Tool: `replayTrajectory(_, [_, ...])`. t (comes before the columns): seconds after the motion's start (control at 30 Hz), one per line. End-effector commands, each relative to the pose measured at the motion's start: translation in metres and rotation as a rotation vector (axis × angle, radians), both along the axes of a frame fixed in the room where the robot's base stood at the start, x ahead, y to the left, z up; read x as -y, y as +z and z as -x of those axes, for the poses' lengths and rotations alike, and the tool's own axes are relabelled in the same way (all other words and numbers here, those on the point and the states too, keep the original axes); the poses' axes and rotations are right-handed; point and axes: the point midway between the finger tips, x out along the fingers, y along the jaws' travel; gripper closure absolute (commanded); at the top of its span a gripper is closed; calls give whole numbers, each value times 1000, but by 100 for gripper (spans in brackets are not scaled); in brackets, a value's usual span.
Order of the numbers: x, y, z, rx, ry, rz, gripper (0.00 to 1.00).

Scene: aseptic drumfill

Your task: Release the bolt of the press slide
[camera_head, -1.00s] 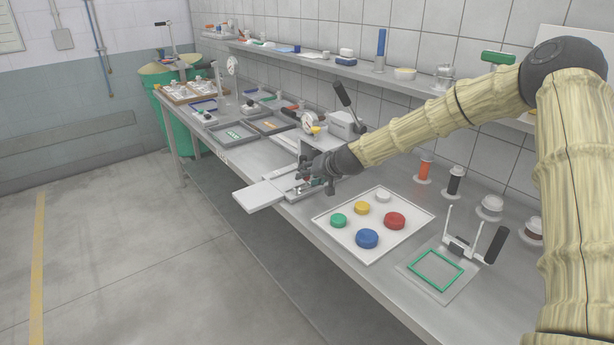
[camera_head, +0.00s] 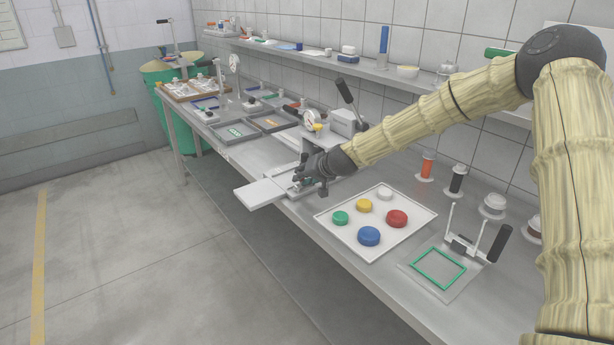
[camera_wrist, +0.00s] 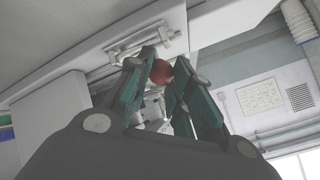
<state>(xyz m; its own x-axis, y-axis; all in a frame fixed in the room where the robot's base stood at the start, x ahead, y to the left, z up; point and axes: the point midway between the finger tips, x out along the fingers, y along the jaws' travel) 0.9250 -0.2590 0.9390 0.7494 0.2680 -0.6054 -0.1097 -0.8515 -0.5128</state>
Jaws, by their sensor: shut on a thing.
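The press slide (camera_head: 260,194) is a pale flat plate that juts out past the front edge of the bench. My gripper (camera_head: 300,183) is at the inner end of the slide, low over its rail. In the wrist view my gripper (camera_wrist: 168,82) is shut on a small red knob (camera_wrist: 160,72), which seems to be the bolt's knob. A metal bar with brackets (camera_wrist: 143,42) shows just beyond it. My gripper hides most of the bolt in the head view. The press (camera_head: 345,121) with its dark lever stands behind the slide.
A white tray (camera_head: 335,249) with several coloured round lids lies right of my gripper. A green-framed plate (camera_head: 410,267) with a dark-handled clamp is further right. Grey trays (camera_head: 236,133) stand to the left, and spools line the wall.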

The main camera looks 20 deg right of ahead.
Motion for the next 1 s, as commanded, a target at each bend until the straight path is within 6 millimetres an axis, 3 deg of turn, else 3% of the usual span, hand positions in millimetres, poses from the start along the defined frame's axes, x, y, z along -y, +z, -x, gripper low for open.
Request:
replayTrajectory(0.2, [-5,-2,2,-6,8,-3,100])
replayTrajectory(0.23, [-5,-2,2,-6,8,-3,77])
replayTrajectory(0.33, [-5,-2,2,-6,8,-3,58])
replayTrajectory(0.37, [-4,-2,2,-5,7,-3,57])
replayTrajectory(0.77, [-1,3,4,-2,4,-2,57])
replayTrajectory(1.0, [5,18,23,-1,6,-2,57])
